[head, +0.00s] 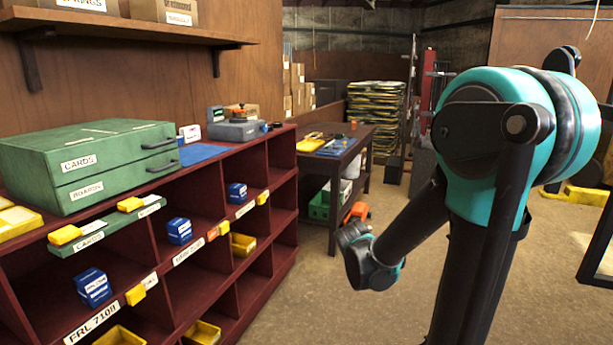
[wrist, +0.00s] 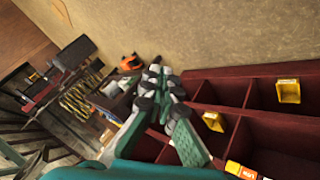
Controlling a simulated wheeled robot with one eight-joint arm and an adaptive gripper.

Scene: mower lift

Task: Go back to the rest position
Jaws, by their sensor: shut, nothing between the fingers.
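My gripper (wrist: 161,80) shows in the wrist view with its fingers together and nothing between them. It is in the air, apart from the dark red pigeonhole shelf seen to its right in that view. In the head view my teal and black arm stands at the right, bent down to the left over the floor. The gripper's fingers cannot be made out there.
The dark red shelf (head: 281,172) holds blue boxes and yellow bins at the left. A green card cabinet (head: 93,158) stands on it. A dark table (head: 345,146) stands behind, with an orange object (head: 357,212) beside it. Open floor lies between shelf and arm.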

